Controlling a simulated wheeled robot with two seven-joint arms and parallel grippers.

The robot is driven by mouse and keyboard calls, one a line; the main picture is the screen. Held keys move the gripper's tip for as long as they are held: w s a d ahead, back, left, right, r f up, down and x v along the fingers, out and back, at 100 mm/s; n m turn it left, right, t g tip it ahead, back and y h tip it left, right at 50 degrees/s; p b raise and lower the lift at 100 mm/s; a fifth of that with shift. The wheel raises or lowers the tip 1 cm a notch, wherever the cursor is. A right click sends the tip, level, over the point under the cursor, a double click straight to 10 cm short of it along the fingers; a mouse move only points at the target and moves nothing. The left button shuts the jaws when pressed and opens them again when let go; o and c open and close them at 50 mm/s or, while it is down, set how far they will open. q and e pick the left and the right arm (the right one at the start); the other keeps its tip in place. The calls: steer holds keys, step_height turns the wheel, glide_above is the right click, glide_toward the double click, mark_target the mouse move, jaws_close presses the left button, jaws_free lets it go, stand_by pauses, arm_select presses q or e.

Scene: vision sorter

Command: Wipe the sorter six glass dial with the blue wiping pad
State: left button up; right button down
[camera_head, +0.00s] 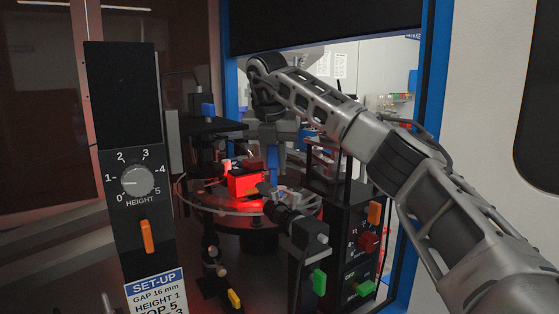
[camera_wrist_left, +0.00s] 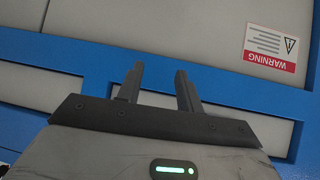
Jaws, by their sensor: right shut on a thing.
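The glass dial (camera_head: 212,207) is a clear round disc inside the sorter, lit red around its middle. My right arm reaches in from the right through the blue-framed opening. My right gripper (camera_head: 273,148) points down over the back of the dial and is shut on the blue wiping pad (camera_head: 272,174). The pad hangs upright, at or just above the glass; I cannot tell whether it touches. My left gripper (camera_wrist_left: 160,80) shows only in the left wrist view, open and empty in front of a grey and blue panel.
A red-lit box (camera_head: 243,184) stands over the dial. A dark camera-like cylinder (camera_head: 292,222) points at it from the front. A black post with a HEIGHT knob (camera_head: 137,181) stands at left. A control box with coloured switches (camera_head: 368,242) stands at right.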

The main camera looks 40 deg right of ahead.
steer(key=shift+w, duration=0.45)
step_height(320, 180, up, 6)
stand_by(0.6)
steer(key=shift+r, duration=0.1)
steer(key=shift+r, duration=1.45)
